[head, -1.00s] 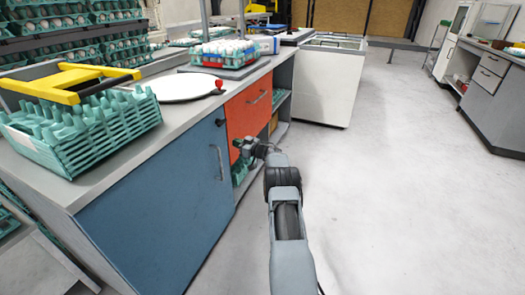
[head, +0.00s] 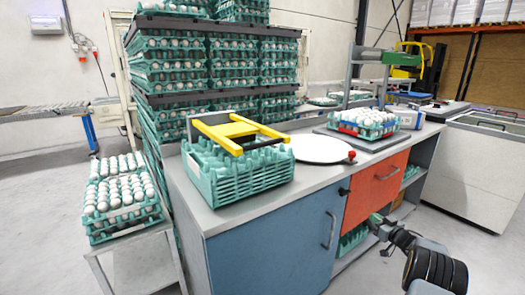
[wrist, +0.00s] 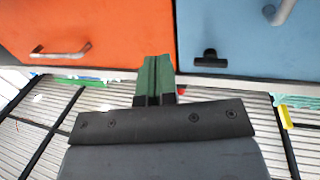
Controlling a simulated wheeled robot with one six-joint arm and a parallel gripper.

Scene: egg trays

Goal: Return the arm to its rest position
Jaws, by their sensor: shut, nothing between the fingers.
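My arm reaches up from the lower right corner of the head view. My gripper (head: 376,222) is at its end, in front of the counter, low beside the orange drawer (head: 375,190) and near the open shelf below it. In the wrist view my gripper (wrist: 156,68) shows its two green fingers together, with nothing between them. The orange drawer front (wrist: 90,30) and the blue cabinet door (wrist: 245,35) lie beyond the fingertips. I cannot tell the exact gap to them.
The counter (head: 318,172) holds a green crate with a yellow handle (head: 237,130), a white round plate (head: 318,149) and a tray of eggs (head: 366,118). An egg trolley (head: 145,230) stands at the left. Open floor (head: 470,245) lies right of the counter.

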